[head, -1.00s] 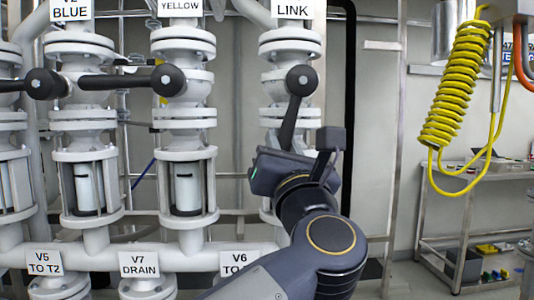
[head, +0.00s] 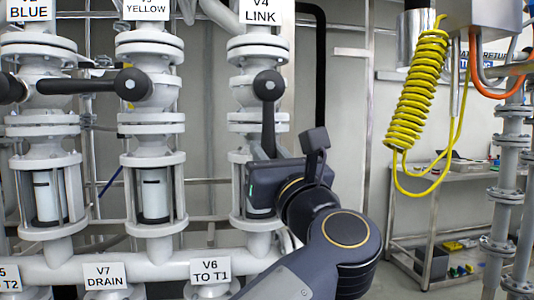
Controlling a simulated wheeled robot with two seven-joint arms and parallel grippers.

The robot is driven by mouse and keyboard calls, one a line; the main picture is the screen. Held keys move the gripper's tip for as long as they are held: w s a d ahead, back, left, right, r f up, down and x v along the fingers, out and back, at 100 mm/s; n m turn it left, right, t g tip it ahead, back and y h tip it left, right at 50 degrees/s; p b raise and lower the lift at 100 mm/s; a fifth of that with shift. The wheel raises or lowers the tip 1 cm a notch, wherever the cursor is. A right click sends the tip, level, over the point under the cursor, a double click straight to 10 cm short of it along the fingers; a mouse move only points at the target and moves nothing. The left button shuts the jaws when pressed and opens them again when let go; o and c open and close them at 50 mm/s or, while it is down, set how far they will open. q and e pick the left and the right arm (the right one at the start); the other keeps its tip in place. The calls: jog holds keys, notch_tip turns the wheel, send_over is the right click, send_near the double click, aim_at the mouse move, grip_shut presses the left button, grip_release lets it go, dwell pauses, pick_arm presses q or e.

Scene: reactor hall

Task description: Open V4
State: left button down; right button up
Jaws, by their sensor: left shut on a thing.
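The V4 valve, under the label "V4 LINK" (head: 262,17), is a white flanged valve body (head: 258,52) with a black lever (head: 268,115). The lever hangs straight down from its round hub, in line with the vertical pipe. My left gripper (head: 268,160) is shut on the lower end of this lever. The gripper body hides the lever's tip and part of the sight glass behind it. My right gripper is not in view.
The V3 valve lever (head: 132,84) and the V2 lever at the left edge lie horizontal. A yellow coiled hose (head: 416,90) hangs right, before a cart (head: 440,185).

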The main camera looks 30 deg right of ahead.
pick_arm(q)
jog(key=c, duration=1.4)
grip_release()
jog(key=shift+s+d+f, duration=0.1)
jog(key=shift+d, duration=0.1)
jog(key=shift+c, duration=0.2)
jog(key=shift+o, duration=0.8)
jog(key=shift+a, duration=0.1)
jog(key=b+v, duration=0.1)
jog(key=v, duration=0.6)
jog(key=shift+s, duration=0.35)
jog(key=shift+f+b, duration=0.1)
jog(key=shift+b, duration=0.2)
